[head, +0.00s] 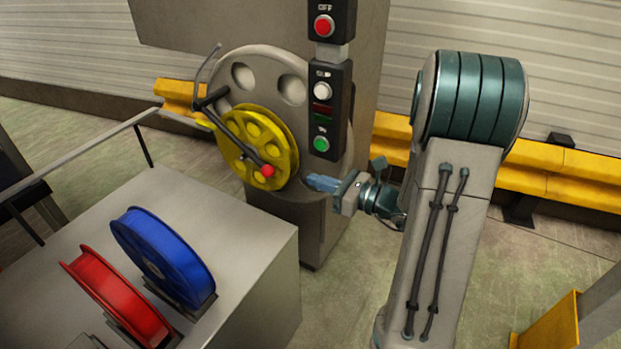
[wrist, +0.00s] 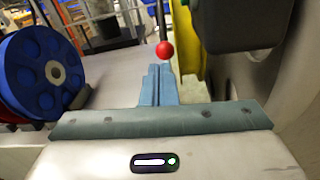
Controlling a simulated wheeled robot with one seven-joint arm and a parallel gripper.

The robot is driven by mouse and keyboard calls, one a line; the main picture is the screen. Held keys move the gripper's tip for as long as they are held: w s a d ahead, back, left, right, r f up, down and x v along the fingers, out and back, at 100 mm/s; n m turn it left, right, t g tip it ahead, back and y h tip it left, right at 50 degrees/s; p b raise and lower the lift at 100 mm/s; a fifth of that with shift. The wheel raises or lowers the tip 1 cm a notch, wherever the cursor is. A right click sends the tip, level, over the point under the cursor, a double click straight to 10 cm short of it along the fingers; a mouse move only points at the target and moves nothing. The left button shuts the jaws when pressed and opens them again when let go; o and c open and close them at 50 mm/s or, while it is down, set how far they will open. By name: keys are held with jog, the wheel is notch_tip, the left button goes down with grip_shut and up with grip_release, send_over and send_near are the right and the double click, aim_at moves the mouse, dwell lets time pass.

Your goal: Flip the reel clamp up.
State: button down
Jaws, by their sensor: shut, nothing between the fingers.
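The reel clamp (head: 240,137) is a dark bar lying slantwise across the face of the yellow reel (head: 284,130), with a red ball knob (head: 267,171) at its lower right end. The red knob also shows in the wrist view (wrist: 165,49), just beyond and above my fingertips. My gripper (head: 312,181) is shut and empty, to the right of the knob and slightly lower in the head view. Its blue fingers (wrist: 158,72) point toward the knob in the wrist view. A gap to the knob shows in the head view; the exact depth is unclear.
A grey disc-shaped machine (head: 243,76) carries the yellow reel. A black button panel (head: 322,110) hangs close above my gripper. A grey bench (head: 255,237) at the left holds a blue reel (head: 160,255) and a red reel (head: 115,300). A yellow rail (head: 560,176) runs behind.

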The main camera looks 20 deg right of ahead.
jog(key=n+h+b, duration=0.1)
jog(key=h+b, duration=0.1)
jog(key=b, duration=0.4)
send_near(275, 182)
jog(key=shift+s+a+f, duration=0.2)
jog(key=shift+s+f, duration=0.45)
jog(key=shift+f, duration=0.2)
jog(key=w+a, duration=0.3)
jog(key=w+a+r, duration=0.1)
jog(key=w+a, duration=0.2)
jog(key=shift+w+a+r, duration=0.15)
jog(key=shift+w+a, duration=0.1)
jog(key=shift+w, duration=0.1)
jog(key=shift+s+d+r, duration=0.1)
jog(key=shift+r, duration=0.5)
